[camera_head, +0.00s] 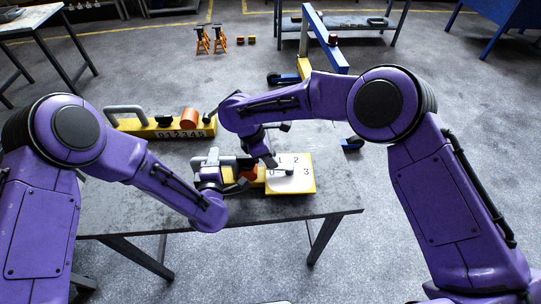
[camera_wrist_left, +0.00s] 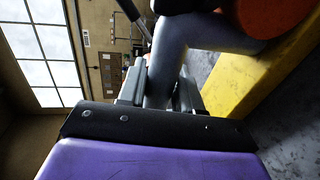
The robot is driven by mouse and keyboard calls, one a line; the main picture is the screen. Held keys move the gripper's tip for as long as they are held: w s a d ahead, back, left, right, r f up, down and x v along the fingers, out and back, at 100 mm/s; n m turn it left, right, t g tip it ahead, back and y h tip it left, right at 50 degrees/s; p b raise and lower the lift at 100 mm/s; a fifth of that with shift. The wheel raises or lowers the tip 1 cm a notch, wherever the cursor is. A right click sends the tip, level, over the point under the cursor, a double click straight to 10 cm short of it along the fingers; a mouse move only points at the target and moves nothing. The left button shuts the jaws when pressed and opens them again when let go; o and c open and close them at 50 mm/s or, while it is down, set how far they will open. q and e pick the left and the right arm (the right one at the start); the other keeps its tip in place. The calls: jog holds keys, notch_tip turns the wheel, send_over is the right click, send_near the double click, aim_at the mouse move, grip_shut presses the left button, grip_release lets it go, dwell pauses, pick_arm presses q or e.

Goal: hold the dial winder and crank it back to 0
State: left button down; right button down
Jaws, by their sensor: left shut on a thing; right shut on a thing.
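The dial winder (camera_head: 306,184) is a yellow block on the table, with a white face marked 0, 1, 2 and 3. A grey piece lies across the face; its exact reading is hard to make out. My left gripper (camera_head: 212,172) is shut on the winder's grey handle. In the left wrist view that handle (camera_wrist_left: 168,55) passes between the two fingers (camera_wrist_left: 160,92), beside an orange drum (camera_wrist_left: 275,15) and the yellow body (camera_wrist_left: 245,85). My right gripper (camera_head: 270,163) is shut at the winder's crank, just left of the face; the wrist mostly hides the crank.
A second yellow unit (camera_head: 150,129) with a 0 to 5 scale, grey handle and orange drum stands at the table's back left. The dark table (camera_head: 270,208) is bare in front. Orange stands (camera_head: 210,40) and a blue crane (camera_head: 325,45) are on the floor behind.

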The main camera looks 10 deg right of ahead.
pick_arm(q)
jog(key=shift+a, duration=0.1)
pick_arm(e)
jog(key=shift+s+n, duration=0.3)
jog(key=shift+n, duration=0.2)
jog(key=c, duration=0.8)
grip_release()
jog(key=shift+c, duration=0.2)
jog(key=shift+r, duration=0.1)
jog(key=v, duration=1.2)
jog(key=shift+s, duration=0.2)
pick_arm(q)
jog(key=c, duration=0.7)
grip_release()
